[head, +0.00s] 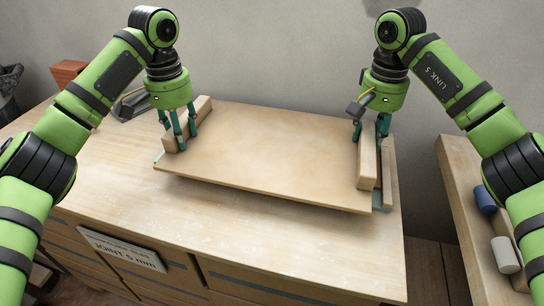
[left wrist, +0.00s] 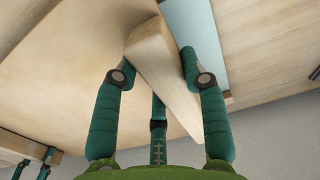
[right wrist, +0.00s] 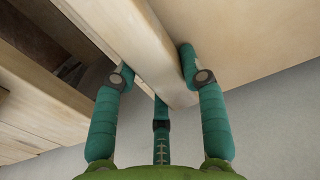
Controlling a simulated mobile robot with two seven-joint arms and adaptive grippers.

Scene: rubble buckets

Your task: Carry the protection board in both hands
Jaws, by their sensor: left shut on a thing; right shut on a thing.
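The protection board (head: 265,155) is a wide, pale wooden panel with a raised wooden grip bar near each end. A shadow below its front edge suggests it is held slightly above the workbench (head: 110,180). My left gripper (head: 180,138) is shut on the left bar (head: 201,107), which shows between its fingers in the left wrist view (left wrist: 160,65). My right gripper (head: 371,135) is shut on the right bar (head: 367,165), also seen between the fingers in the right wrist view (right wrist: 145,40). The board's underside is hidden in the head view.
A sign reading "JOINT 5 mm" (head: 122,250) is on the bench front. An orange-brown block (head: 68,72) and a grey object (head: 130,105) are at the back left. A wooden unit at right holds a blue cylinder (head: 485,199) and a white one (head: 505,254).

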